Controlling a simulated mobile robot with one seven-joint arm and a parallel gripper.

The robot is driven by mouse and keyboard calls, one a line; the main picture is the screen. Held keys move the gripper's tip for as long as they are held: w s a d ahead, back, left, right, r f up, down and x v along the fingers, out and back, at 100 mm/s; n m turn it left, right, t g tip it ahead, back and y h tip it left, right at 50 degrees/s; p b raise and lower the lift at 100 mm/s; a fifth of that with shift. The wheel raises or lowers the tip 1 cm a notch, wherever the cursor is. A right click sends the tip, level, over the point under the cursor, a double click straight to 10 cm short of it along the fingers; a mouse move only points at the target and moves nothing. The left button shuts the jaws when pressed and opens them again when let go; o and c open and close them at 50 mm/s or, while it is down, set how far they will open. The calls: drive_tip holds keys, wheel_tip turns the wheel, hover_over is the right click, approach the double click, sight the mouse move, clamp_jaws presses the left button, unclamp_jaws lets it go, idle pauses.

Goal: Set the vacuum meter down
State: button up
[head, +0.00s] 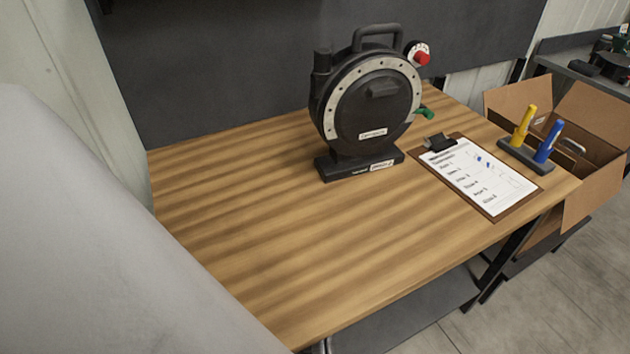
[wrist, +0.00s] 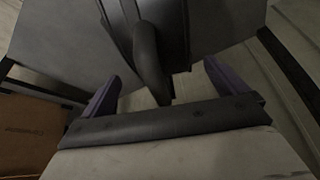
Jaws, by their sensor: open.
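The vacuum meter (head: 372,105), a black round drum with a pale bolted ring, stands upright on the wooden table (head: 250,240). It has a black top handle, a red knob and a green part at its right side. My gripper (wrist: 161,74) is not seen in the head view. In the wrist view its two purple fingers are open and wide apart. A dark curved handle-like piece (wrist: 149,55) shows between them; I cannot tell whether it belongs to the meter or whether the fingers touch it.
A clipboard (head: 478,178) with paper lies right of the meter. A dark holder (head: 526,156) with a yellow and a blue marker stands beside it. An open cardboard box (head: 592,190) is off the table's right edge. The table's front left is clear.

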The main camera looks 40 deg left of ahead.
drive_tip(key=s+d+b, duration=0.1)
drive_tip(key=s+d, duration=0.7)
drive_tip(key=shift+s+d+b, duration=0.25)
drive_tip(key=shift+b, duration=0.1)
